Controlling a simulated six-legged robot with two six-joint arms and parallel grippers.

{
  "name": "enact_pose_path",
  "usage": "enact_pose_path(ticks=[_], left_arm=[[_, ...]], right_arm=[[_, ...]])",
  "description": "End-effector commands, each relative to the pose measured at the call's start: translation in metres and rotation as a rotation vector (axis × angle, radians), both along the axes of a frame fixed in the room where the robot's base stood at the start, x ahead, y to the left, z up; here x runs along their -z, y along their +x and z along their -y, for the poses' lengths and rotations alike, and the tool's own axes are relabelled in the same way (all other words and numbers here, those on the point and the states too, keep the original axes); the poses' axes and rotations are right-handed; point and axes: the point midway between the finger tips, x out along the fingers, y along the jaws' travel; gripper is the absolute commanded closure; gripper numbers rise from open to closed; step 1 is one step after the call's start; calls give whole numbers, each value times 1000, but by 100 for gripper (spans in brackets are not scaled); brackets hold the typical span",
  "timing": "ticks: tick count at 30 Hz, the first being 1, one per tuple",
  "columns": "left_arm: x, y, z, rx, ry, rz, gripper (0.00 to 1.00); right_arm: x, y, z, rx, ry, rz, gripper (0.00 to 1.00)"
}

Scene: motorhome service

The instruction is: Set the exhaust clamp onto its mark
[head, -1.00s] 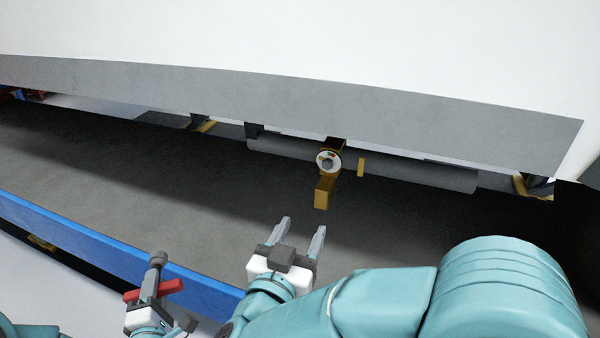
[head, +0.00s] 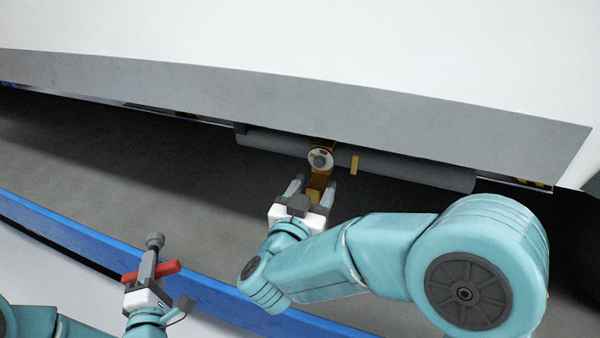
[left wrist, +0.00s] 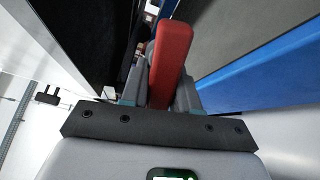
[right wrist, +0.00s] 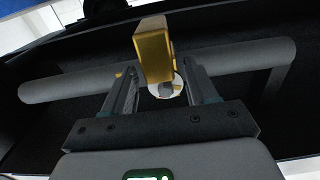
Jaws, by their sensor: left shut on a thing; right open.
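The exhaust clamp (head: 321,158) is a gold-yellow piece with a round whitish dial and a yellow tab hanging below. It sits at the grey exhaust pipe (head: 420,176) under the vehicle. A yellow strip (head: 354,165) on the pipe, just right of the clamp, looks like the mark. My right gripper (head: 313,187) is open, its fingers either side of the tab; in the right wrist view the tab (right wrist: 153,50) lies between the open fingers. Contact cannot be told. My left gripper (head: 152,266) is shut on a red-handled tool (head: 168,271), whose red part shows in the left wrist view (left wrist: 171,55).
The grey vehicle skirt (head: 300,105) hangs low over the pipe. A blue rail (head: 80,237) runs along the near edge of the dark floor (head: 120,160). The space left of the clamp is clear.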

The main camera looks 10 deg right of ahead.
Motion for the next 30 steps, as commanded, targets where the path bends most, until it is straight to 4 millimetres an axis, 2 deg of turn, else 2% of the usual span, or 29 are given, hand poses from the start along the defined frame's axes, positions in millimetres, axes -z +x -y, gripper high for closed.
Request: enact_pose_path(ticks=[6,16,17,21,22,26,30], left_arm=[[-8,2,1,0,0,2,100],[-8,3,2,0,0,2,100],[-8,3,2,0,0,2,100],[-8,3,2,0,0,2,100],[-8,3,2,0,0,2,100],[-6,3,2,0,0,2,100],[4,3,2,0,0,2,100]], right_arm=[[0,24,16,1,0,-1,43],[1,30,20,0,-1,-1,43],[1,30,20,0,-1,-1,46],[0,29,20,0,-1,-1,91],[0,29,20,0,-1,-1,100],[1,28,22,0,-1,-1,100],[3,14,43,2,1,1,100]])
